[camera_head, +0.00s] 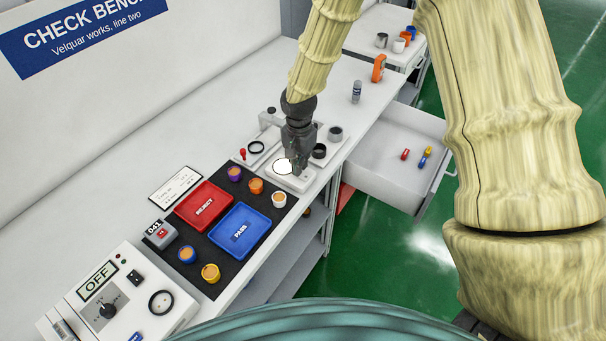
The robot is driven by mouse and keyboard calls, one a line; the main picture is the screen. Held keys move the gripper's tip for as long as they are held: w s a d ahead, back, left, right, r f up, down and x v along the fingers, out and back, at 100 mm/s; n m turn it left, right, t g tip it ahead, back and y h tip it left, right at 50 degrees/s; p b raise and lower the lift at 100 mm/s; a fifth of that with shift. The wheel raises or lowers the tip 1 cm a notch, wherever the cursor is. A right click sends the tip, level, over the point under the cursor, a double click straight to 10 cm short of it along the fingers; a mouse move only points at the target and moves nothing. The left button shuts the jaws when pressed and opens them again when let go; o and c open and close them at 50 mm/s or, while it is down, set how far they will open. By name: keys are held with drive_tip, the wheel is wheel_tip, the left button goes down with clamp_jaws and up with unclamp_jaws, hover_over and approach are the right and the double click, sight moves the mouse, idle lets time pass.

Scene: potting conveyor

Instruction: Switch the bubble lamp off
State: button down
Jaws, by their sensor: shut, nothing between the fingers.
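A small white box (303,183) with a bright round face (282,167), which looks like the bubble lamp, stands at the far end of the dark mat. The round face looks lit. My gripper (297,171) points down at this box, right beside the bright face. Its fingers are shut and empty. They hide part of the box's top, including any switch there. I cannot tell whether the fingertips touch the box.
A red REJECT tray (193,216) and a blue PASS tray (254,245) lie on the dark mat (213,277) among several small pots. A control box (125,279) reading OFF stands at the near left. An open drawer (387,178) juts out right. Black rings and cylinders sit near my gripper.

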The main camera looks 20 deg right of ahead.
drive_tip(key=shift+f+b, duration=0.3)
drive_tip(key=shift+f, duration=0.35)
idle(0.4)
drive_tip(key=shift+r+p, duration=2.45)
drive_tip(key=shift+r, duration=1.1)
